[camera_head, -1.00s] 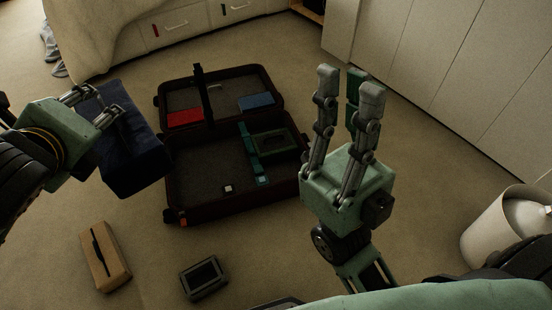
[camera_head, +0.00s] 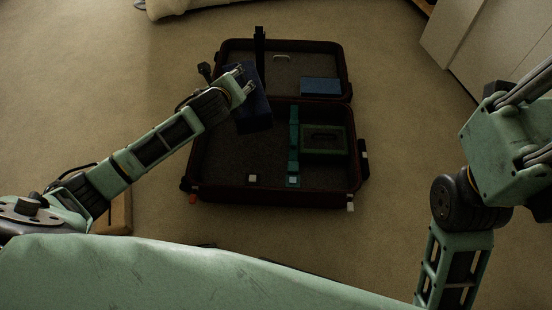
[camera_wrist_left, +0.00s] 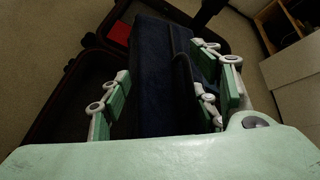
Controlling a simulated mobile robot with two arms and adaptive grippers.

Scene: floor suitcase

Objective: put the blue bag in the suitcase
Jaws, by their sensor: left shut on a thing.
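The dark blue bag (camera_head: 254,108) is held by my left gripper (camera_head: 241,82) over the left part of the open suitcase (camera_head: 240,190), near the hinge between lid and base. In the left wrist view the bag (camera_wrist_left: 160,70) lies between the fingers, which are shut on it. I cannot tell whether the bag touches the suitcase. My right gripper (camera_head: 535,125) is at the right edge of the head view, its fingertips cut off, so its opening is unclear.
In the suitcase are a green box (camera_head: 323,139), a teal strap (camera_head: 294,140), a small white block (camera_head: 252,178) and a blue flat item (camera_head: 320,87) in the lid. A red item (camera_wrist_left: 119,34) shows in the wrist view. A tan box (camera_head: 120,215) is partly hidden behind my left arm.

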